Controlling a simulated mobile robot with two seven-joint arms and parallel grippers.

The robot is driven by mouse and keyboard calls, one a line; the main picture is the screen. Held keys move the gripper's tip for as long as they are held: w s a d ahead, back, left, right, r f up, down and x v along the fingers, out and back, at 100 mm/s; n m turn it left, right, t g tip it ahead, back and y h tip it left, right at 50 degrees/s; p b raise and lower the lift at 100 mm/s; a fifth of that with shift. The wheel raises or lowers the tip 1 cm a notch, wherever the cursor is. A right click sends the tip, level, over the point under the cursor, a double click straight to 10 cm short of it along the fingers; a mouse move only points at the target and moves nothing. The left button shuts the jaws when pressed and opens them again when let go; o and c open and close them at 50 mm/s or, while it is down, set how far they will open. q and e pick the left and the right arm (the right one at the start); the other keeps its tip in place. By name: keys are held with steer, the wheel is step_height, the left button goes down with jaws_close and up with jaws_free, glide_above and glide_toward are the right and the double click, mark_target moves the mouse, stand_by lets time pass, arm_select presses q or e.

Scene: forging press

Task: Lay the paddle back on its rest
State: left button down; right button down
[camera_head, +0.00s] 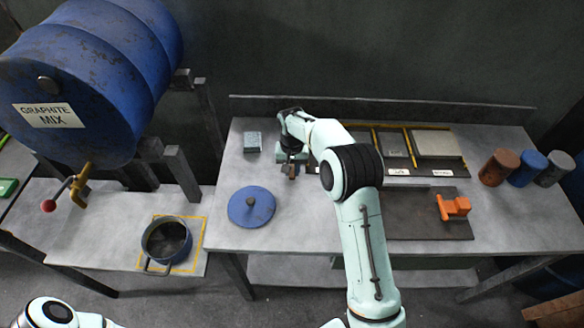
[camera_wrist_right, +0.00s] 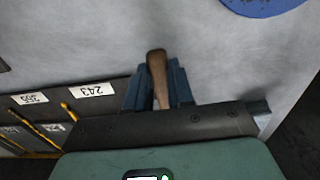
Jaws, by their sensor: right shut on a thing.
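My right gripper (camera_head: 291,168) hangs over the back left part of the table, between a small blue-grey block and the dark labelled rack. In the right wrist view its fingers (camera_wrist_right: 158,88) are shut on a brown wooden handle (camera_wrist_right: 157,68), which I take for the paddle's. Only the handle end shows; the paddle's other end is hidden by the gripper. I cannot make out the paddle's rest for sure; my right arm covers part of the rack. My left gripper is out of view; only part of my left arm shows at the bottom left.
A round blue lid (camera_head: 251,208) lies in front of the gripper. The small block (camera_head: 252,141) is behind left. The rack (camera_wrist_right: 95,104) has numbered labels. An orange object (camera_head: 455,206) lies on a dark mat (camera_head: 425,228). Several cans stand right; a pot (camera_head: 166,243) stands under the drum (camera_head: 90,80).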

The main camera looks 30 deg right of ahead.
steer(key=shift+f, duration=0.25)
steer(key=c, duration=0.9)
jaws_free()
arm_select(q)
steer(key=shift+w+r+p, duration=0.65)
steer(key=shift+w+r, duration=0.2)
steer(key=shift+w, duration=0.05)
arm_select(e)
step_height(320, 180, up, 14)
steer(key=shift+f, duration=0.25)
